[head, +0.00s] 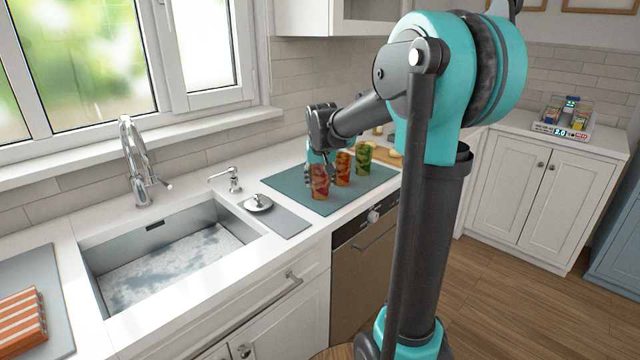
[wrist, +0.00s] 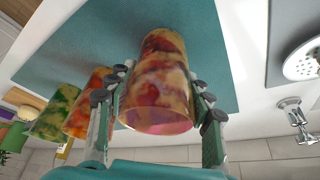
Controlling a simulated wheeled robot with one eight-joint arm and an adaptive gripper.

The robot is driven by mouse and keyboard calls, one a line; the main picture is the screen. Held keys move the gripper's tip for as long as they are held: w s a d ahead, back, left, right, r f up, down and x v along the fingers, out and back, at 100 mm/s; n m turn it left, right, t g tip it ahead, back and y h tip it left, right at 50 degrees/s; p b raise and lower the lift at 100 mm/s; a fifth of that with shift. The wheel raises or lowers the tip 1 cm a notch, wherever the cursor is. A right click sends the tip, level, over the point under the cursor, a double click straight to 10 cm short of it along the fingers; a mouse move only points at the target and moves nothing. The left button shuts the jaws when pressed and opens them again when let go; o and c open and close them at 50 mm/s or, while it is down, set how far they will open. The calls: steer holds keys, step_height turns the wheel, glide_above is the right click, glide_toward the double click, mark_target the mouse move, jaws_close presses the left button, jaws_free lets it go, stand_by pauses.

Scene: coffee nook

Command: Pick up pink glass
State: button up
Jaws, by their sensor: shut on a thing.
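The pink glass (head: 319,182), with a mottled red, orange and cream pattern, is the nearest of three patterned glasses in the head view. It fills the middle of the wrist view (wrist: 158,75), its pink rim toward the camera. My gripper (wrist: 160,88) has one finger on each side of it and is shut on it. The gripper's fingers (head: 320,164) are partly hidden behind the glass in the head view. The glass looks upright at the teal mat (head: 285,184); I cannot tell whether its base touches the mat.
An orange glass (head: 343,168) stands close beside the pink one, and a green glass (head: 364,158) beyond it. The sink (head: 105,295), faucet (head: 133,165) and soap dispenser (head: 233,180) are to the left. A wooden board (head: 385,158) lies behind the glasses.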

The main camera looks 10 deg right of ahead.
steer(key=shift+r, duration=0.1)
step_height(320, 180, up, 30)
stand_by(1.1)
